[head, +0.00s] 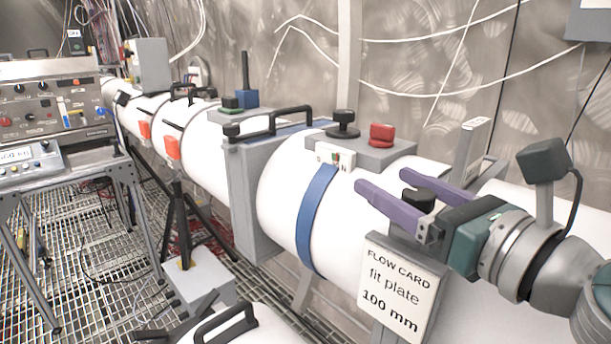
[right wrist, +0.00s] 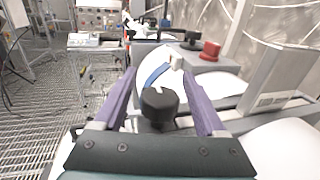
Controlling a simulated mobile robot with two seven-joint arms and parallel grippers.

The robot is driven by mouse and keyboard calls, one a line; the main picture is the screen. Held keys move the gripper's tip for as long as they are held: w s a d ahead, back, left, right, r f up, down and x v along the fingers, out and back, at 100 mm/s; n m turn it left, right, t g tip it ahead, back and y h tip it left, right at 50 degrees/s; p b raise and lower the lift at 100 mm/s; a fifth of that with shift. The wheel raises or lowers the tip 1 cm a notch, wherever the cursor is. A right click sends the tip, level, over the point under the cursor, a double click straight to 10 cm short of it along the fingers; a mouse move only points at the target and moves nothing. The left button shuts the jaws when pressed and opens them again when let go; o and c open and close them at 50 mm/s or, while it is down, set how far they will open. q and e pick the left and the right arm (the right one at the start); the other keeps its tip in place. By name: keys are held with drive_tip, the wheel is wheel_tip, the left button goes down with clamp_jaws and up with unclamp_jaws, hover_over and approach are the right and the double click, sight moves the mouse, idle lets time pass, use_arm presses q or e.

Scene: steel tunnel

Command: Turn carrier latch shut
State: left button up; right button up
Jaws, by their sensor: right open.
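A black round knob (head: 418,199), which looks like the carrier latch, sits behind the flow card (head: 400,290) by the white pipe. In the right wrist view the knob (right wrist: 160,106) has a small pale mark on top. My right gripper (head: 385,182) is open, with its purple fingers pointing left along the pipe. In the right wrist view the gripper (right wrist: 158,72) has one finger on each side of the knob, with visible gaps. The knob's lower part is hidden, and I cannot tell how the latch is turned. My left gripper is not in view.
A grey box on the pipe carries another black knob (head: 343,122) and a red knob (head: 382,135). A grey upright plate (head: 472,150) stands behind my right gripper. A blue band (head: 316,218) circles the pipe. An instrument bench (head: 60,175) stands at left over grating.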

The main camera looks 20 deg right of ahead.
clamp_jaws()
idle(0.7)
